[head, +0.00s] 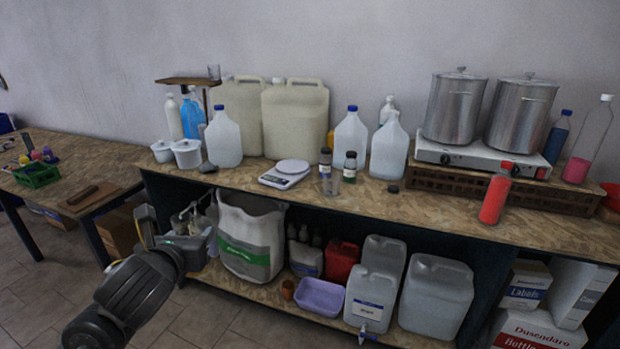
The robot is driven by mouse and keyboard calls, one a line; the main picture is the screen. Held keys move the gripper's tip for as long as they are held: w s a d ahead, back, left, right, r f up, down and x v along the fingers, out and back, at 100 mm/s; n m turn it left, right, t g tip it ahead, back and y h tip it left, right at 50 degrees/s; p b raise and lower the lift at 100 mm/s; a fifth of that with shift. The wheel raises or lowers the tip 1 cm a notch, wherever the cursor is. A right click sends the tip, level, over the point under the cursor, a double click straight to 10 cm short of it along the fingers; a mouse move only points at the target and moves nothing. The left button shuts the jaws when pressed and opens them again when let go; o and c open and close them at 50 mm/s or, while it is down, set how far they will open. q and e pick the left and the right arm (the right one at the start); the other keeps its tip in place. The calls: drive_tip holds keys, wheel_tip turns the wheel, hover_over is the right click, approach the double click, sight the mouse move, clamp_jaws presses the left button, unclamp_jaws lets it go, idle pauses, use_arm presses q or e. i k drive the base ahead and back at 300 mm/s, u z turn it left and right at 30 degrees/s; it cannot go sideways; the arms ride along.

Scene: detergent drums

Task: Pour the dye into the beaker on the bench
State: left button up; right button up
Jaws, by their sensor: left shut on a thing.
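A small clear beaker (332,183) stands on the bench (430,207), in front of two small dark bottles, a left one (325,163) and a right one (350,167) with a pale label. I cannot tell which vessel holds the dye. A small black cap (394,189) lies on the bench to their right. My left gripper (207,242) is low at the left, in front of the lower shelf and well apart from the beaker. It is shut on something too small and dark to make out. My right gripper is out of view.
A white scale (286,175) stands left of the beaker. Clear jugs (224,138) and large canisters (294,118) stand behind. A red bottle (495,193) is near the front edge at right, before steel pots (454,106). The front strip of bench by the beaker is clear.

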sight(331, 183)
drive_tip(key=u, duration=0.05)
drive_tip(key=i, duration=0.45)
drive_tip(key=z, duration=0.65)
drive_tip(key=i, duration=0.65)
drive_tip(key=z, duration=0.8)
